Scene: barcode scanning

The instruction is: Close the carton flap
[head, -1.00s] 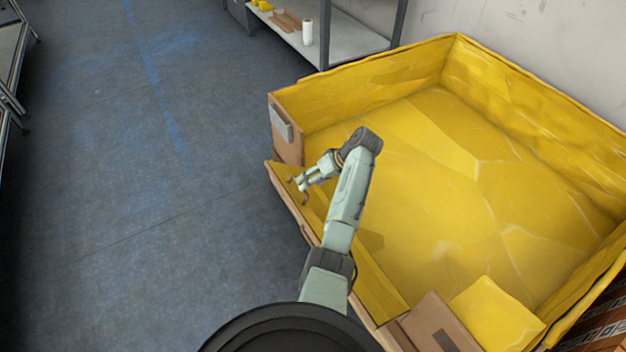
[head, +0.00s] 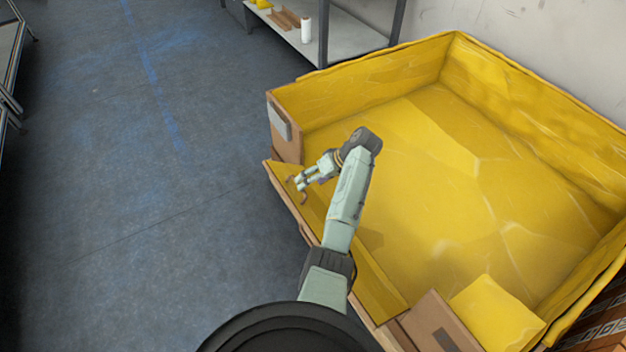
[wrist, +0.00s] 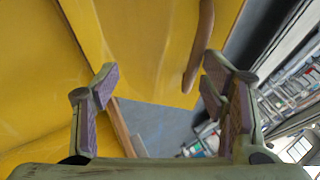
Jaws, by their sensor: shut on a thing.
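A large open carton (head: 378,57) with a yellow lining and brown cardboard outside fills the right of the head view. Its low front flap (head: 381,287) runs along the near left side, tilted, with yellow inside and a brown outer edge. My gripper (head: 300,184) is at the flap's far left part, near the carton's corner. In the wrist view the two fingers of my gripper (wrist: 160,88) stand wide apart, with yellow sheet (wrist: 150,50) between them and a brown edge by the right finger. The exact contact is hard to see.
A folded brown and yellow corner piece (head: 437,325) is at the carton's near end. A grey shelf (head: 345,42) with a white roll (head: 306,30) stands behind the carton. The blue-grey floor (head: 110,200) to the left is clear.

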